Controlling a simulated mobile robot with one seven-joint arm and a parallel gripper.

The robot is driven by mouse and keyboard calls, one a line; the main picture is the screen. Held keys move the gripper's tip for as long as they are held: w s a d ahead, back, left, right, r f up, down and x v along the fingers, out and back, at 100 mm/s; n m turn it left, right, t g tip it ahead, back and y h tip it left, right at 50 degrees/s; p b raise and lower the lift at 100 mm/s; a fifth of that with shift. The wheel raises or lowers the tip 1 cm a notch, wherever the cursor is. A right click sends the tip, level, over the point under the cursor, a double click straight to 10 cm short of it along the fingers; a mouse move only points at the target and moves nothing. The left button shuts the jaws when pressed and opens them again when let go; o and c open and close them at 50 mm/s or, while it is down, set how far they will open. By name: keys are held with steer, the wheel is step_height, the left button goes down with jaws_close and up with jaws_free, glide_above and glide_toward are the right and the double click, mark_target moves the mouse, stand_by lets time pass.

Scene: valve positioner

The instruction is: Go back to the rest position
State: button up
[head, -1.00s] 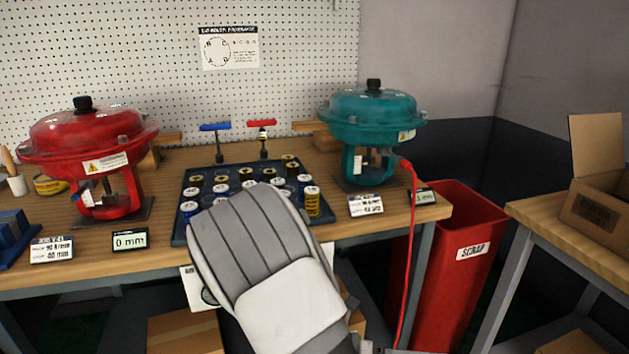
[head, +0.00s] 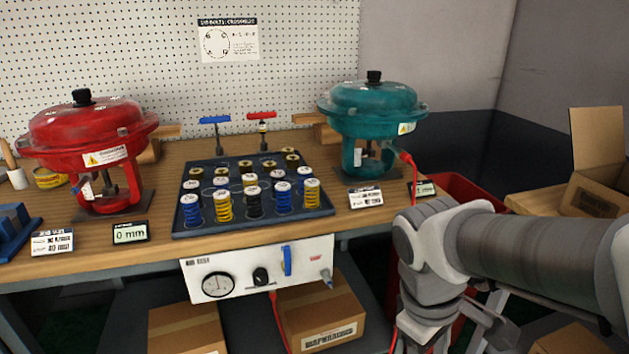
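My arm reaches in from the right edge in the head view and bends downward at a white joint. My gripper (head: 428,335) is at the bottom edge, right of centre, pointing down in front of the red bin and clear of the bench. Its fingers are mostly cut off by the frame, so I cannot tell whether it is open or shut. I see nothing held in it. The arm hides the lower part of the red hose and most of the bin.
The bench (head: 120,245) carries a red actuator (head: 85,140), a teal actuator (head: 372,112) and a tray (head: 185,232) of several springs. A gauge panel (head: 225,285) hangs below the front edge.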

step_height(320, 180, up, 35)
steer(key=s+a+m+t+y+p, duration=0.1)
steer(key=m+t+p, duration=0.4)
steer(key=p, duration=2.2)
steer(key=shift+s+a+m+y+p, duration=0.15)
steer(key=shift+a+m+y+p, duration=0.35)
steer(key=shift+m, duration=0.6)
